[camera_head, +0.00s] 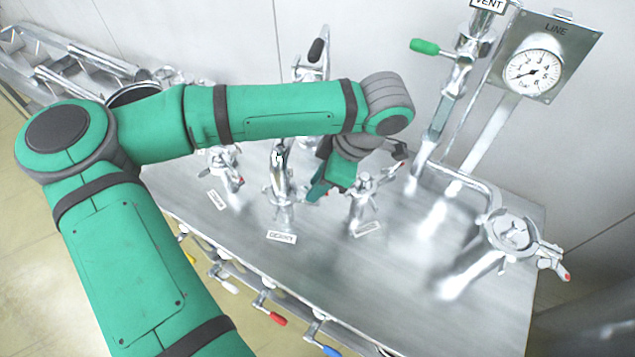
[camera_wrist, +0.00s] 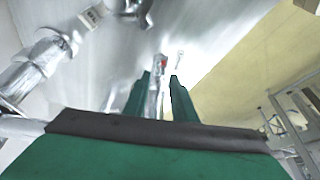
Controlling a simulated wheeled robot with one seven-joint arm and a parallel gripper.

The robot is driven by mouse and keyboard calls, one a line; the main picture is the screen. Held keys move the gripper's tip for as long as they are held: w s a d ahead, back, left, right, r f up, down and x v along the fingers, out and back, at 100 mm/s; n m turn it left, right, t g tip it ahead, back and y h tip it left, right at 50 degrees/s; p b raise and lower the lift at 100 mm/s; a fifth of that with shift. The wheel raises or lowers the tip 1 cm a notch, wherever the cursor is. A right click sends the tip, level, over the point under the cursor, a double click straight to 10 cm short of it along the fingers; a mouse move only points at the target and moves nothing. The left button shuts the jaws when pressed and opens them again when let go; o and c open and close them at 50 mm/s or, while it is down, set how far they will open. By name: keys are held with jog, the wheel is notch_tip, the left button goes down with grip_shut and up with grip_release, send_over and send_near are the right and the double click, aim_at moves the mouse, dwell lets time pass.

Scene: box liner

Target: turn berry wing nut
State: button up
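Several metal clamp fittings stand in a row on the steel table: a left one (camera_head: 225,165), a middle one (camera_head: 281,188) and a right one (camera_head: 361,203). My gripper (camera_head: 318,190) points down between the middle and right fittings, partly hidden by my arm. In the wrist view my gripper (camera_wrist: 159,76) has its two green fingers apart. A slim metal part with a red tip (camera_wrist: 162,62) shows between or beyond them; contact is unclear.
A gauge panel (camera_head: 546,52) and a green-handled vent valve (camera_head: 425,46) stand at the back right. A round clamp fitting (camera_head: 512,232) is at the table's right. Coloured valve levers (camera_head: 275,318) stick out below the front edge. The table's front right is clear.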

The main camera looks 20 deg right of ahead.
grip_shut()
jog(key=shift+n, duration=0.3)
jog(key=n+g, duration=0.1)
jog(key=n, duration=0.1)
jog(key=n+g, duration=0.1)
jog(key=n, duration=0.2)
jog(key=shift+w+y, duration=0.2)
jog(key=shift+y, duration=0.1)
jog(key=n+g, duration=0.2)
jog(key=n, duration=0.3)
jog(key=shift+w, duration=0.1)
jog(key=shift+n+h, duration=0.3)
jog(key=shift+h, duration=0.1)
grip_release()
jog(key=shift+w, duration=0.1)
